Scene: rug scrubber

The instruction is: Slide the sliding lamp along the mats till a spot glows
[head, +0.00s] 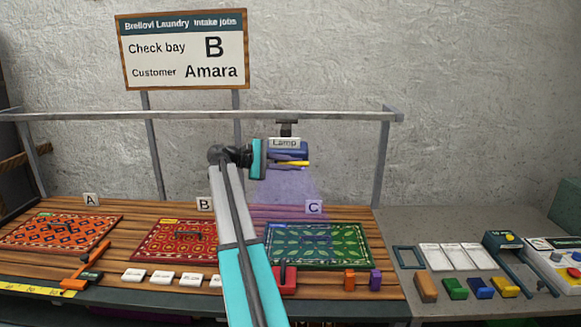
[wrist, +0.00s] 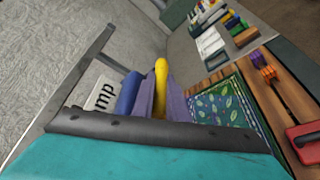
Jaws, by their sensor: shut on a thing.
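The sliding lamp (head: 287,149), labelled "Lamp", hangs from the rail (head: 345,115) above bay C. Its violet beam falls toward the green mat (head: 350,246). My gripper (head: 293,161) is shut on the lamp's yellow handle, which also shows between the fingers in the wrist view (wrist: 161,80). The blue lamp body (wrist: 128,93) is beside the fingers there. The red mat (head: 150,243) lies at bay B, partly behind my arm, and the orange mat (head: 60,232) at bay A. I cannot make out a distinct glowing spot on any mat.
A sign (head: 185,50) reads "Check bay B, Customer Amara". White tags (head: 163,278), an orange tool (head: 85,268) and a red item (head: 289,280) lie along the front. Coloured blocks (head: 480,288) and a grey frame (head: 409,257) sit on the right counter. The rail runs clear leftward.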

